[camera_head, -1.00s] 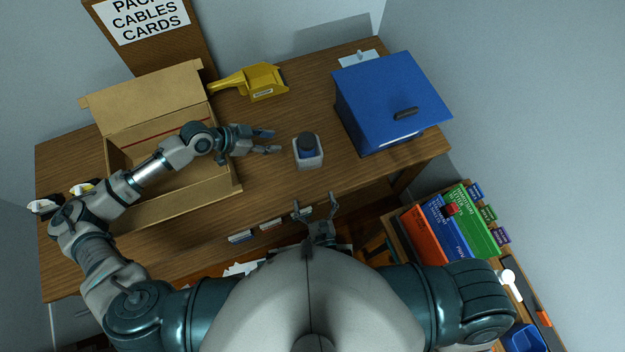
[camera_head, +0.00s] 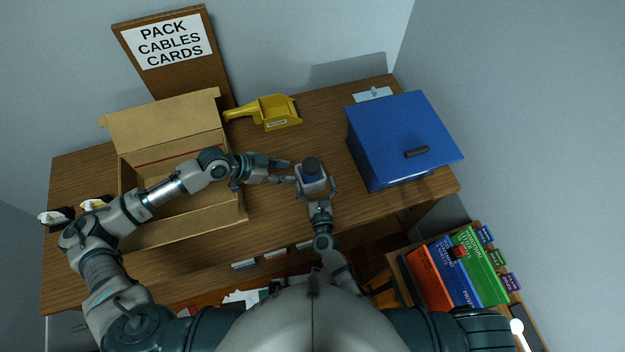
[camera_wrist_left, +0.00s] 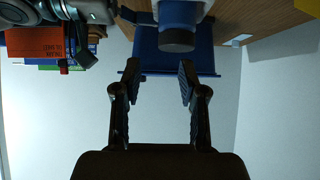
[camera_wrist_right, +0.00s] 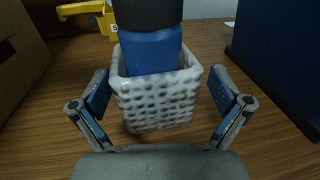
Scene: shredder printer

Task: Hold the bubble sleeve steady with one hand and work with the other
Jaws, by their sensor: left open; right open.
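The bubble sleeve (camera_wrist_right: 158,103) is a whitish dimpled square cup standing upright on the desk; it also shows in the head view (camera_head: 312,186). A blue cylinder with a black top (camera_wrist_right: 150,48) stands inside it, its lower part hidden by the sleeve. My right gripper (camera_wrist_right: 158,90) is open, its fingers on either side of the sleeve's near part, with visible gaps. My left gripper (camera_head: 290,171) is open and empty, just left of the sleeve at about the height of its top. In the left wrist view the cylinder (camera_wrist_left: 178,25) lies beyond the open left fingers (camera_wrist_left: 158,70).
An open cardboard box (camera_head: 245,205) stands on the left under my left arm. A yellow scoop-like tray (camera_head: 275,110) lies behind the sleeve. A blue box (camera_head: 405,140) with a dark handle stands to the right. Bare desk (camera_head: 275,205) lies between cardboard box and sleeve.

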